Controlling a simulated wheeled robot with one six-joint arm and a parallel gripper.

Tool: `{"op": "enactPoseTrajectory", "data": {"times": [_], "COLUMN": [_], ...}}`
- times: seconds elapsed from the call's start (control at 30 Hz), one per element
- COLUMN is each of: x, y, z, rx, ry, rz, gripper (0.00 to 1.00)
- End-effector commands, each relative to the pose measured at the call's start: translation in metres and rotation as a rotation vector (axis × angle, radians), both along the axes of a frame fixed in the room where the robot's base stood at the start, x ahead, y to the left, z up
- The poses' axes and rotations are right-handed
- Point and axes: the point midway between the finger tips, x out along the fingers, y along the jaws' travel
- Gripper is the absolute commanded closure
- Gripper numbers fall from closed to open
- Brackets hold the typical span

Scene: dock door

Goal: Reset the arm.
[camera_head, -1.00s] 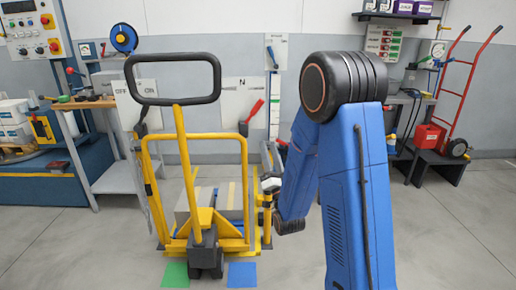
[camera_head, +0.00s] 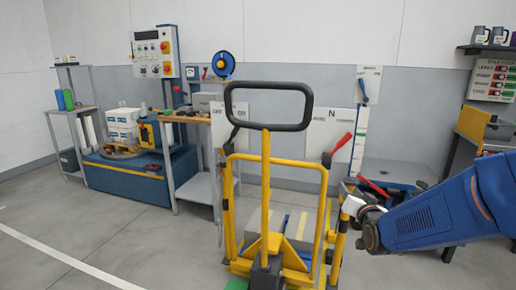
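My blue arm (camera_head: 430,218) enters from the right edge and reaches left, roughly level and slightly bent. Its dark wrist (camera_head: 371,230) is beside the right post of a yellow pallet truck (camera_head: 265,195). My gripper (camera_head: 350,205) is at the arm's left end, small and partly hidden against the truck's post. I cannot tell whether its fingers are open or shut, or whether it touches the post. I see nothing clearly held.
The truck's black loop handle (camera_head: 268,84) stands upright, and boxes sit low inside its frame. A workbench (camera_head: 190,118), a control panel (camera_head: 155,52) and a blue platform with white boxes (camera_head: 130,180) are at left. Bare floor (camera_head: 120,245) lies in front left.

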Motion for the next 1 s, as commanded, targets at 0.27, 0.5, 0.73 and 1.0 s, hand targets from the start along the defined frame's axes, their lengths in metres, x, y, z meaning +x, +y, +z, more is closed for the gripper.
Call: {"op": "enactPoseTrajectory", "data": {"times": [0.27,0.5,0.73,1.0], "x": [-0.064,-0.141,-0.230,-0.328], "y": [0.007,0.012,0.016,0.019], "z": [-0.010,-0.024,-0.035,-0.045], "rx": [-0.092,-0.169,-0.236,-0.293], "ry": [0.277,0.521,0.751,0.973], "rz": [0.034,0.086,0.154,0.237], "gripper": [0.61,0.61,0.61,0.61]}}
